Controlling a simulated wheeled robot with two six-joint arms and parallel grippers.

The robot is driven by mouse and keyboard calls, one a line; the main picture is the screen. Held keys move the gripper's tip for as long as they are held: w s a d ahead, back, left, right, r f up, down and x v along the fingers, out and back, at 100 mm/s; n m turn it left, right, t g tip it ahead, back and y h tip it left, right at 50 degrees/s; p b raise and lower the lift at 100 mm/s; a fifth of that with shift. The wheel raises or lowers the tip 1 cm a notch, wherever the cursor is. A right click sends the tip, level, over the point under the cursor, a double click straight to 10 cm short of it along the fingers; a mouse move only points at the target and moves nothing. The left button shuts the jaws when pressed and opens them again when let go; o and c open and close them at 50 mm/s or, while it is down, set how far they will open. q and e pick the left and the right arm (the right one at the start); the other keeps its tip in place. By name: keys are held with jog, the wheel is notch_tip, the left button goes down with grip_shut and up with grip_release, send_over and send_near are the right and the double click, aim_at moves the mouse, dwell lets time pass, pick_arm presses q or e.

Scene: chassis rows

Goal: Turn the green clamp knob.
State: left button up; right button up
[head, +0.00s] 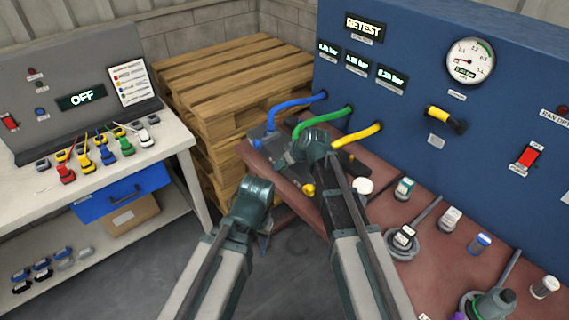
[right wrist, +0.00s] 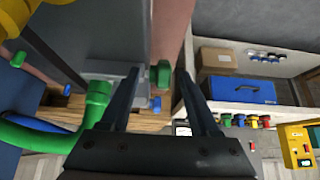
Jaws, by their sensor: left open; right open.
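The green clamp knob (right wrist: 163,73) shows in the right wrist view, between the two fingers of my right gripper (right wrist: 164,75). The fingers stand apart on either side of it, and I see no contact. In the head view my right wrist hides this knob. A green hose (head: 325,122) runs from the blue panel down behind my right wrist; it also shows in the right wrist view (right wrist: 92,105). My left gripper (head: 263,238) points down in front of the brown bench's left end, empty and mostly hidden by its own wrist.
A blue knob (head: 257,143) and a yellow knob (head: 308,190) flank the spot along the brown bench (head: 420,275). Blue (head: 297,103) and yellow (head: 358,135) hoses run beside the green one. Wooden pallets (head: 225,75) stand behind. A side table (head: 180,140) is at left.

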jog(key=shift+r, duration=0.1)
jog(key=p+v, duration=1.1)
jog(key=v, duration=0.2)
jog(key=shift+s+r, duration=0.25)
jog(key=shift+d, duration=0.1)
